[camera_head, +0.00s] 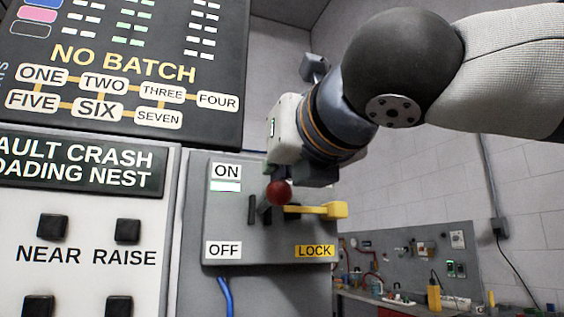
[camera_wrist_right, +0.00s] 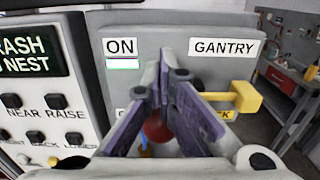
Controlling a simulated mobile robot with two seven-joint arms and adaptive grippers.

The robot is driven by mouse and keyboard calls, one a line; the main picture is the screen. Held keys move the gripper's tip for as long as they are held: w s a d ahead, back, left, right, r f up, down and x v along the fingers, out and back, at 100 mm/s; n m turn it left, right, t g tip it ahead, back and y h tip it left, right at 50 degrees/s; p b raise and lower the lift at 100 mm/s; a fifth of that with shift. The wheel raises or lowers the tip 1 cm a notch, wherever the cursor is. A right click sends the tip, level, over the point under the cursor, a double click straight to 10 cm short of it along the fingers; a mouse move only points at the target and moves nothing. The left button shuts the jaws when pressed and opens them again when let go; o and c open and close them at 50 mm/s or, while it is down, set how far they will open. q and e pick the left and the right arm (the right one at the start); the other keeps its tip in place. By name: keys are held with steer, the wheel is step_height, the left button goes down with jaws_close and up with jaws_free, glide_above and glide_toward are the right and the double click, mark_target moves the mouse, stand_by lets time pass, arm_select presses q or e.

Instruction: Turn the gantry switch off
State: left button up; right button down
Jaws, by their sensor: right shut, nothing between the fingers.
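The gantry switch is a grey box (camera_head: 222,228) marked ON at the top and OFF at the bottom, with a lit strip under ON. Its lever ends in a red ball knob (camera_head: 279,191), which stands out in front of the panel. In the right wrist view the knob (camera_wrist_right: 157,128) shows between and below my purple fingers. My right gripper (camera_wrist_right: 163,68) is shut and empty, its tips close to the panel near the ON label. In the head view the wrist hides most of the fingers, and I cannot tell whether they touch the lever. My left gripper is out of view.
A yellow lock handle (camera_head: 325,210) sticks out right of the lever, above a LOCK label. A white button panel (camera_head: 90,240) stands at the left, under a dark sign board (camera_head: 130,60). A workbench (camera_head: 400,300) stands far back at the right.

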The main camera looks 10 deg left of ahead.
steer(key=shift+w+f, duration=0.2)
steer(key=shift+f, duration=0.95)
steer(key=shift+s+r, duration=0.4)
steer(key=shift+r, duration=0.05)
steer(key=shift+s+d+r+p, duration=0.45)
steer(key=shift+s+r, duration=0.25)
steer(key=shift+s, duration=0.1)
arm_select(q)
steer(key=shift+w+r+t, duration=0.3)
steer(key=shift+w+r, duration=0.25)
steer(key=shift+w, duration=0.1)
arm_select(e)
steer(key=v, duration=0.6)
steer(key=shift+s+d+f, duration=0.25)
steer(key=shift+d+f, duration=0.1)
